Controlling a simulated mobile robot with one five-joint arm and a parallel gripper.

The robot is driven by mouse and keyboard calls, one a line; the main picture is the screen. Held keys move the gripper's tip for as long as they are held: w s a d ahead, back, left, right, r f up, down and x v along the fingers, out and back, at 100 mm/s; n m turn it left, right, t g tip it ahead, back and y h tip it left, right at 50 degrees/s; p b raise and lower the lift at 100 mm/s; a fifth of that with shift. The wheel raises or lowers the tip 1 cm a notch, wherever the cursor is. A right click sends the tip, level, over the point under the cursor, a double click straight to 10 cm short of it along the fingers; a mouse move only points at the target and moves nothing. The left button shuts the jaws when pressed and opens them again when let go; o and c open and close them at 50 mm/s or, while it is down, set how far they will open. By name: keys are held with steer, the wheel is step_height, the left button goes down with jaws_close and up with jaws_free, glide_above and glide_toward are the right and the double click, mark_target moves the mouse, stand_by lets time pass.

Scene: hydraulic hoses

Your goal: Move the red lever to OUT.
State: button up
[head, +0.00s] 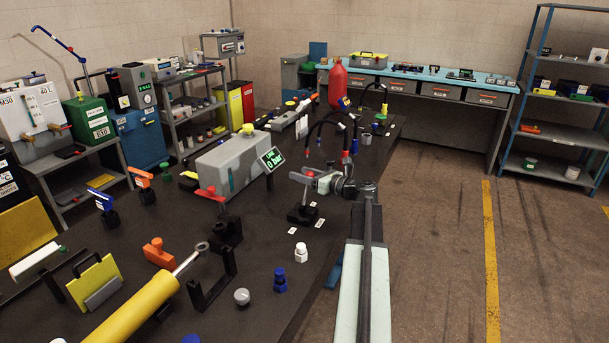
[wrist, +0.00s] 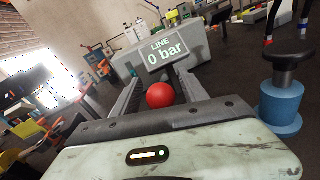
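The red lever's round knob (wrist: 160,95) sits between the two dark fingers of my gripper (wrist: 157,82) in the wrist view. The fingers stand apart, and I see no clear contact with the knob. In the head view, my gripper (head: 312,179) is at the bench's right side, with the red knob (head: 308,172) by its fingers. Below it is a black lever base (head: 302,215) on the dark bench top. Small white labels (head: 301,249) lie around the base, too small to read.
A display reading "LINE 0 bar" (head: 272,159) stands just left of my gripper, before a grey tank (head: 232,163). Black hoses (head: 326,124) rise behind. A blue cylinder with a black knob (wrist: 282,95) is close on the right in the wrist view. Floor to the right is clear.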

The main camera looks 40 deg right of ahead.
steer(key=v, duration=0.7)
steer(key=shift+s+p, duration=0.3)
steer(key=shift+s, duration=0.1)
steer(key=shift+d, duration=0.1)
